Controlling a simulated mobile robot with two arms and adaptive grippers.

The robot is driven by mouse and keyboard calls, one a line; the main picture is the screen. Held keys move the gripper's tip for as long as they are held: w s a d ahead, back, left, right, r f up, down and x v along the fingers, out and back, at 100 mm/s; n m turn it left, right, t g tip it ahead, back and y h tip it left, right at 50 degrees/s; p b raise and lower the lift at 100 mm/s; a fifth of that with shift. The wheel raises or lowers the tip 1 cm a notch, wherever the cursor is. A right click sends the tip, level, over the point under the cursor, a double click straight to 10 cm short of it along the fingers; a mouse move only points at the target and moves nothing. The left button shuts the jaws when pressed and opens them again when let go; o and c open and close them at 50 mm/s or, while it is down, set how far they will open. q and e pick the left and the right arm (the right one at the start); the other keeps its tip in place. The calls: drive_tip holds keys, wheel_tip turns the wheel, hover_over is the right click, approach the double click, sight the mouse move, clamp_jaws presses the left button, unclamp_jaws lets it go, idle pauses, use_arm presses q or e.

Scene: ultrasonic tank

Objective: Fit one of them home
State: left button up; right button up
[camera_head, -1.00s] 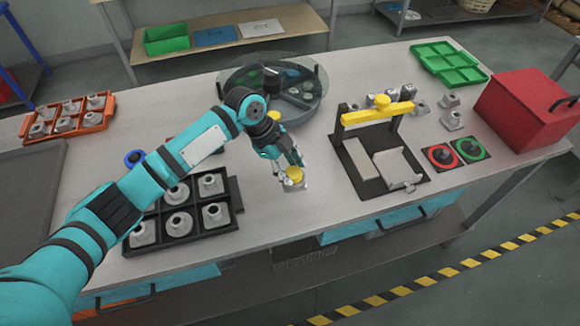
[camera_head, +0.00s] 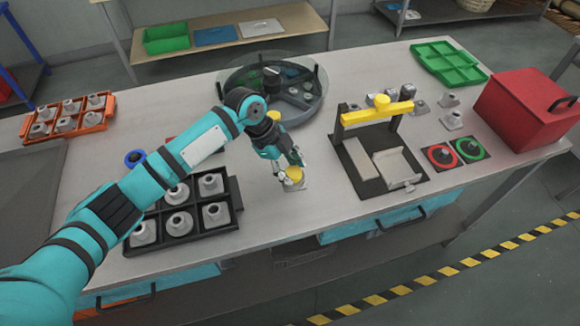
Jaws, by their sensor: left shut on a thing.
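A black tray (camera_head: 193,240) to the left holds several grey flanged parts (camera_head: 178,222). A black fixture (camera_head: 420,182) with a yellow crossbar (camera_head: 377,113) and pale grey blocks stands to the right. The round tank (camera_head: 315,108) with a clear rim stands behind my gripper. My right gripper is not in view.
An orange tray (camera_head: 68,133) of grey parts is at the far left. Red (camera_head: 441,156) and green (camera_head: 469,149) ringed buttons, a red box (camera_head: 530,108) and a green tray (camera_head: 450,62) are on the right. Table between gripper and fixture is clear.

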use_arm(q)
drive_tip(key=shift+f, duration=0.2)
drive_tip(key=o, duration=0.8)
drive_tip(key=shift+r, duration=0.1)
drive_tip(key=v, duration=1.2)
